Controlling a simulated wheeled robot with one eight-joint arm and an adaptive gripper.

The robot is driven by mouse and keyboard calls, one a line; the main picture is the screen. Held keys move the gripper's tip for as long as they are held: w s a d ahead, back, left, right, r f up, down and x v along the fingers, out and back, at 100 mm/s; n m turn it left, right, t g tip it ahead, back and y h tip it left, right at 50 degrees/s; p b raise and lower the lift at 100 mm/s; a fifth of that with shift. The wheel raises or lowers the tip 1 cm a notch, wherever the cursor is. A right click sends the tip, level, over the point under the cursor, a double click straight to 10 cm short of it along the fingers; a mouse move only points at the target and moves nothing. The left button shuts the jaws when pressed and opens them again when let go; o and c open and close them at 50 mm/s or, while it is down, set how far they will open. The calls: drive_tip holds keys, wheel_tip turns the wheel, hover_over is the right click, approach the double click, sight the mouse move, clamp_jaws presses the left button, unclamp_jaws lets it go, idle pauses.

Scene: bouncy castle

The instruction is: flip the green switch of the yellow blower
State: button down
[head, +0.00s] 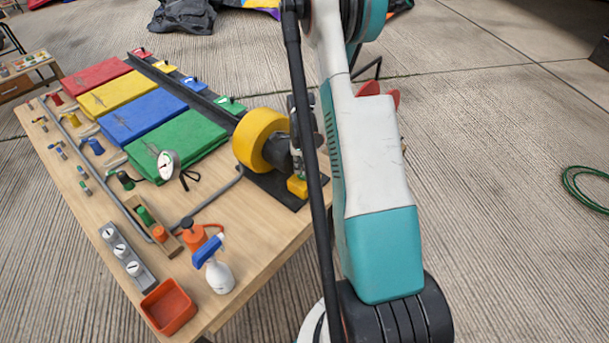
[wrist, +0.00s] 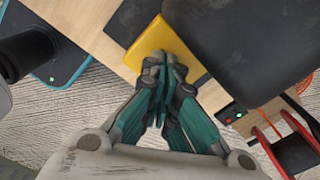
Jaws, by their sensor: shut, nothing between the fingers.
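The yellow blower (head: 258,138) stands at the right edge of the wooden table, on a dark base plate (head: 277,192). A small yellow box (head: 297,188) sits on the plate's near right end, and it also shows in the wrist view (wrist: 187,48). My gripper (wrist: 165,68) is shut and empty, its fingertips over the edge of that box in the wrist view. I cannot tell whether they touch it. No green switch can be made out; the fingers cover part of the box. My arm hides the area right of it in the head view.
Red, yellow, blue and green folded sheets (head: 175,143) lie on the wooden table (head: 250,235). A gauge (head: 168,164), spray bottle (head: 219,276) and red tray (head: 168,306) stand nearer. A green hose (head: 588,190) lies on open floor at right.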

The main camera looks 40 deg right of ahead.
sight(302, 175)
drive_tip(key=shift+f+b, duration=0.95)
drive_tip(key=shift+f, duration=0.15)
idle(0.7)
drive_tip(key=shift+r+p, duration=1.8)
drive_tip(key=shift+r, duration=1.75)
